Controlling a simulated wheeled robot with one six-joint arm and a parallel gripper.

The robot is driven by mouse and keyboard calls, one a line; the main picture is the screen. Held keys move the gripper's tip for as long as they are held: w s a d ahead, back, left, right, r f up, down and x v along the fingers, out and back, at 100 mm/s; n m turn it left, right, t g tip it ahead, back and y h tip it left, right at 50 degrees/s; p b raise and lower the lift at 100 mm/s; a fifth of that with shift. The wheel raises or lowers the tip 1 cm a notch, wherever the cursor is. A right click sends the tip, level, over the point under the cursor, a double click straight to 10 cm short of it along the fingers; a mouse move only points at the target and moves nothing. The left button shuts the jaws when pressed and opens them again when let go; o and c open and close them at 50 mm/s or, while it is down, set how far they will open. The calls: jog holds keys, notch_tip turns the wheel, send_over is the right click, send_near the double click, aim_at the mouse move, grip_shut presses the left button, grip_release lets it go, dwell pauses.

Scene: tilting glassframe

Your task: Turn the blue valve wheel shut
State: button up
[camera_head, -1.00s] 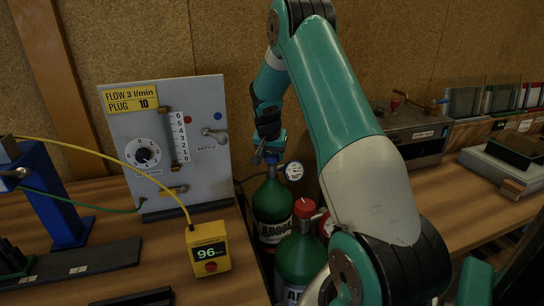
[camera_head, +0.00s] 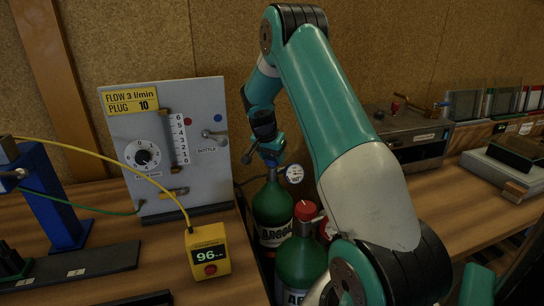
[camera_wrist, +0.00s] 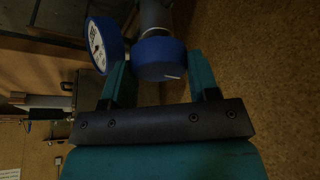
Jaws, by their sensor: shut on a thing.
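The blue valve wheel (camera_wrist: 160,62) sits between the two teal fingers of my gripper (camera_wrist: 159,78) in the wrist view, and a pale line marks its lower face. My gripper (camera_head: 268,152) is shut on the wheel at the top of the rear green argon bottle (camera_head: 272,204). In the head view the gripper largely covers the wheel. A blue-rimmed round gauge (camera_head: 294,174) is just right of the valve; its blue housing (camera_wrist: 104,44) also shows beside the left finger in the wrist view.
A second green bottle with a red cap (camera_head: 304,211) stands in front, partly behind my arm. A grey flow panel (camera_head: 205,165) with dial and tube stands left. A metal box (camera_head: 415,140) sits at right.

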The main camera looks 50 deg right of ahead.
jog(key=o, duration=0.9)
jog(key=shift+a, duration=0.1)
jog(key=b+v, duration=0.2)
jog(key=v, duration=1.5)
jog(key=shift+r, duration=0.2)
